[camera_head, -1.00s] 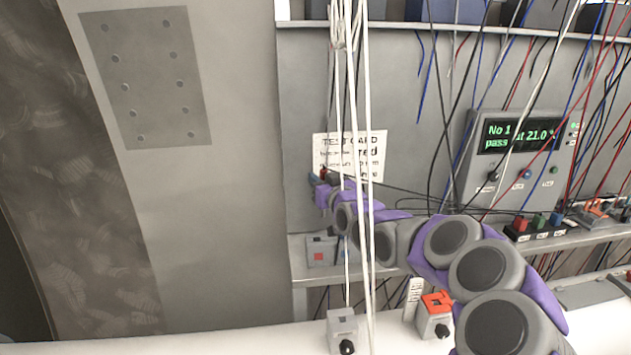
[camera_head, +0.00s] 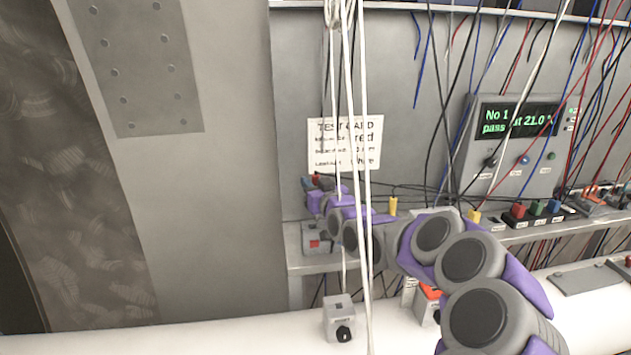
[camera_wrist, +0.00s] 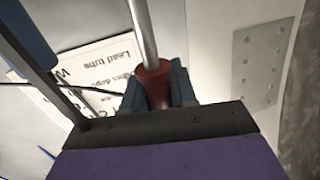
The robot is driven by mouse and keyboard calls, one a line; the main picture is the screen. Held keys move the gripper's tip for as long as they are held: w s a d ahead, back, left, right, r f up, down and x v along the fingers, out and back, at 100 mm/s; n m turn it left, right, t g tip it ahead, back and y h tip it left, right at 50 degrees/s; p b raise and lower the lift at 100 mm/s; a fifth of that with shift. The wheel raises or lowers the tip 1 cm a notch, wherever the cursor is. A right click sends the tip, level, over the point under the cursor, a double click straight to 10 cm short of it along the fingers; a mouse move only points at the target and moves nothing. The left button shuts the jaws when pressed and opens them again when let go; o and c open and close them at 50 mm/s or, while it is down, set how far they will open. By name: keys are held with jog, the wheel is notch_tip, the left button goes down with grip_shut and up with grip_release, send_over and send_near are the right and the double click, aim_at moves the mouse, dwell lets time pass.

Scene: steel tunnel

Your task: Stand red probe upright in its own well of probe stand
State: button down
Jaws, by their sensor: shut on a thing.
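My gripper (camera_head: 314,183) is at the far end of my arm, in front of the wall and above the left end of the shelf. In the wrist view my gripper (camera_wrist: 157,92) is shut on the dark red handle of the red probe (camera_wrist: 154,76); its metal shaft runs out of the top of the picture. In the head view only a small red bit shows at the gripper. A grey box with a red square (camera_head: 316,244) sits on the shelf just below the gripper, partly hidden. I cannot tell whether it is the probe stand; no well is clear.
White hanging cords (camera_head: 364,250) pass in front of my arm. A test card (camera_head: 345,135) is on the wall. A black block with red, green and blue tops (camera_head: 538,219) and a display unit (camera_head: 520,150) are at right, among many wires. A grey knob box (camera_head: 338,318) stands in front.

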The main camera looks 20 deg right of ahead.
jog(key=shift+a+b, duration=0.35)
jog(key=shift+a, duration=0.65)
dwell(1.0)
jog(key=shift+d+f, duration=0.1)
jog(key=shift+d, duration=0.7)
jog(key=shift+a, duration=0.15)
jog(key=shift+f, duration=0.65)
